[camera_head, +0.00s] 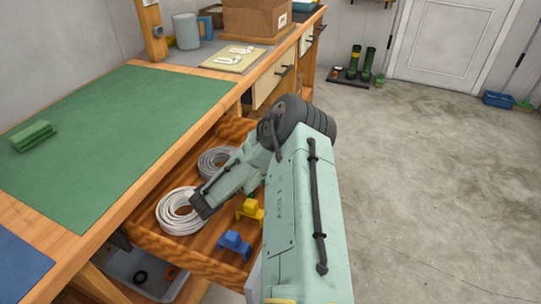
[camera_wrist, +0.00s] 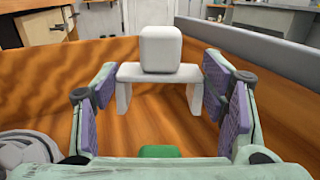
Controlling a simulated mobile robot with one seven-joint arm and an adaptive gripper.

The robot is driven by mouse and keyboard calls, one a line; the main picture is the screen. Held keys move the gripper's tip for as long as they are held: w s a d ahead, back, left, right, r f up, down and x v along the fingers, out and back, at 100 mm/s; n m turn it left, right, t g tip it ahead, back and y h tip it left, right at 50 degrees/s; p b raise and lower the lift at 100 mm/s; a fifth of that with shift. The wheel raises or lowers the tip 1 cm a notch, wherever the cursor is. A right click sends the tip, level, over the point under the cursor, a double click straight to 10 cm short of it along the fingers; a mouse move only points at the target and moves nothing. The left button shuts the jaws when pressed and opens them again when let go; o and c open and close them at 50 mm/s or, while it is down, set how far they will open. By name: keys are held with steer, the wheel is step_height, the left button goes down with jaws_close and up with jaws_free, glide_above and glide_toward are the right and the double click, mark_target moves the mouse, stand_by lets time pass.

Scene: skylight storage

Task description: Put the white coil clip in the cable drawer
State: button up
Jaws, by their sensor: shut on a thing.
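The white coil clip (camera_wrist: 160,52), a rounded block on a two-legged bridge, stands upright between the purple pads of my gripper (camera_wrist: 160,88) in the wrist view. My gripper is shut on it. Orange wooden drawer walls (camera_wrist: 45,72) surround it, so the clip is in or just over the drawer; I cannot tell whether its legs touch the floor. In the head view the open cable drawer (camera_head: 150,236) lies under my arm. My arm hides the clip and the fingers there.
The drawer also holds a white cable coil (camera_head: 180,212), a grey coil (camera_head: 213,160), a yellow clip (camera_head: 250,209) and a blue clip (camera_head: 234,243). The workbench with a green mat (camera_head: 110,135) overhangs on the left. A grey bin (camera_head: 125,268) sits below. Open floor lies right.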

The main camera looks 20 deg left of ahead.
steer(key=shift+f, duration=0.1)
steer(key=shift+f, duration=0.5)
steer(key=o, duration=1.1)
steer(key=shift+f, duration=0.1)
steer(key=shift+s, duration=0.1)
steer(key=shift+r, duration=0.25)
steer(key=v, duration=0.2)
steer(key=b+v, duration=0.1)
steer(key=v, duration=0.1)
steer(key=b+v, duration=0.1)
steer(key=v, duration=0.1)
steer(key=shift+s+a+r, duration=0.25)
steer(key=shift+a+r, duration=0.05)
steer(key=shift+r, duration=0.05)
steer(key=shift+s, duration=0.35)
